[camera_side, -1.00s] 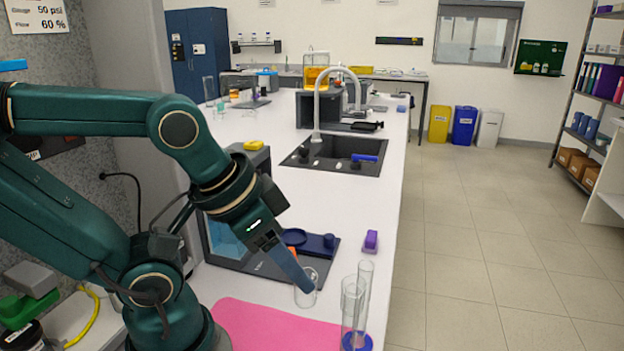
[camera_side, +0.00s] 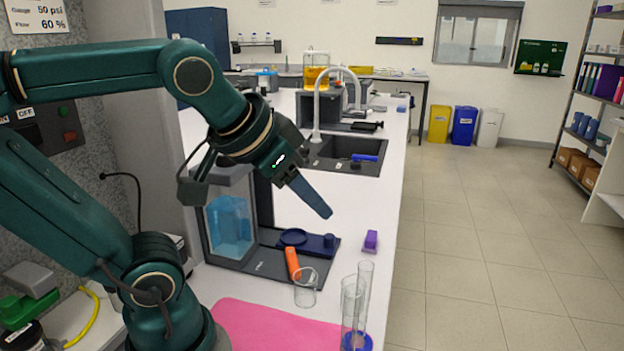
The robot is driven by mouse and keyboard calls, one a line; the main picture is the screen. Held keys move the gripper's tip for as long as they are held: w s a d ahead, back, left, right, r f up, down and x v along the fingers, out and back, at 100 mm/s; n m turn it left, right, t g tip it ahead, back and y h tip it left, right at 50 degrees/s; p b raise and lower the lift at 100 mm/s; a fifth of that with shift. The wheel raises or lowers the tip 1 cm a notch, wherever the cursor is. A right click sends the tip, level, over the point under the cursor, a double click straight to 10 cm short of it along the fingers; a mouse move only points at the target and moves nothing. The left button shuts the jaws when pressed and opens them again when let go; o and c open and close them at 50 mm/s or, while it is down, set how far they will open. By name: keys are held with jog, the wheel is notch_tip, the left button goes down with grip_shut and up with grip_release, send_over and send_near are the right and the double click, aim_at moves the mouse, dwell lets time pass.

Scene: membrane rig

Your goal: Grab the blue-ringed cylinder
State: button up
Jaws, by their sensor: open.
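Clear glass cylinders stand at the front right of the white bench. One cylinder (camera_side: 352,310) has a blue ring or foot at its bottom, low in the picture; a second clear tube (camera_side: 366,285) stands close behind it and partly overlaps it. My gripper (camera_side: 326,212) is up and to the left of them, above the bench, tilted down to the right. It is open and empty, seen nearly edge-on, so only one finger shows clearly. It is well apart from the cylinders.
A clear beaker (camera_side: 305,288) stands left of the cylinders, beside an orange object (camera_side: 292,264). A pink mat (camera_side: 265,325) lies in front. A dark rig base (camera_side: 265,262) with a blue tank (camera_side: 229,226) stands behind. A purple block (camera_side: 371,241) sits near the bench's right edge.

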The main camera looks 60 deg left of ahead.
jog(key=w+a+r+m+t+y, duration=0.1)
jog(key=w+a+r+t, duration=0.3)
jog(key=w, duration=0.2)
jog(key=w+a+r+m+t+y, duration=0.1)
jog(key=w+a+r+t+y, duration=0.15)
jog(key=w+a+r, duration=0.35)
jog(key=m+g+h, duration=0.8)
jog(key=m+h, duration=0.4)
jog(key=h, duration=0.6)
send_over(368, 292)
jog(key=s+a, duration=0.1)
jog(key=a, duration=0.4)
notch_tip(368, 292, down, 12)
jog(key=r, duration=0.1)
notch_tip(368, 292, down, 10)
jog(key=s, duration=0.1)
jog(key=shift+g, duration=0.25)
jog(key=shift+x, duration=3.9)
jog(key=shift+w+r, duration=0.1)
